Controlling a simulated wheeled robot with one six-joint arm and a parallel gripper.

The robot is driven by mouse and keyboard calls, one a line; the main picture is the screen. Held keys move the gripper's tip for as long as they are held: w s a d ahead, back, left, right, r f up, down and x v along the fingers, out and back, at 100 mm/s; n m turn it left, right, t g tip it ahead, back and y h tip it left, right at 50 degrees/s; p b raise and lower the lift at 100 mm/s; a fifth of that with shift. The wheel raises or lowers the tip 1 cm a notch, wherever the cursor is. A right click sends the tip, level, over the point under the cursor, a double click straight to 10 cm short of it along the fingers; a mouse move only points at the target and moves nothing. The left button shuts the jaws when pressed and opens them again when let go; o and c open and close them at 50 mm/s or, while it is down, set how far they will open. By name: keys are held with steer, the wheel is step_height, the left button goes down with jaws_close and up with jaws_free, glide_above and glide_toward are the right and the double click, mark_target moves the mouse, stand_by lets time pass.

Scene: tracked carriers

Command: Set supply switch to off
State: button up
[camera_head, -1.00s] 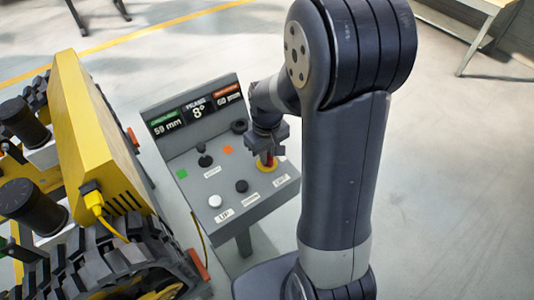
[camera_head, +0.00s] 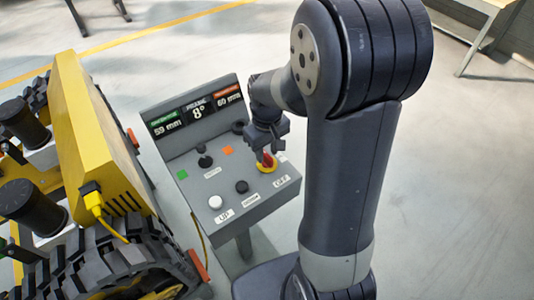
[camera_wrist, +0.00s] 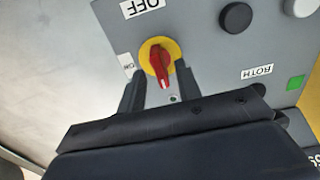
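The supply switch is a red rotary handle on a yellow disc (camera_head: 267,162), on the grey sloping panel (camera_head: 230,193). In the wrist view the red handle (camera_wrist: 160,64) lies nearly upright in the picture, roughly in line with the OFF label (camera_wrist: 142,7). I cannot tell which end is its pointer. An ON label (camera_wrist: 126,64) lies left of the disc. My gripper (camera_head: 267,145) is just above the switch in the head view. In the wrist view its two fingers (camera_wrist: 159,88) stand apart, either side of the handle's near end, with visible gaps.
The panel also carries a black joystick (camera_head: 204,160), a white button (camera_head: 215,202), a black button (camera_head: 242,186) and a display board (camera_head: 195,110). A yellow tracked carrier (camera_head: 95,135) stands close on the left. The floor at the right is open.

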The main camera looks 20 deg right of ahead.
mark_target(267, 155)
step_height(267, 155, up, 9)
stand_by(0.3)
steer(key=shift+f, duration=0.1)
step_height(267, 155, down, 11)
steer(key=shift+s+r, duration=0.1)
steer(key=shift+r, duration=0.05)
stand_by(0.4)
stand_by(0.5)
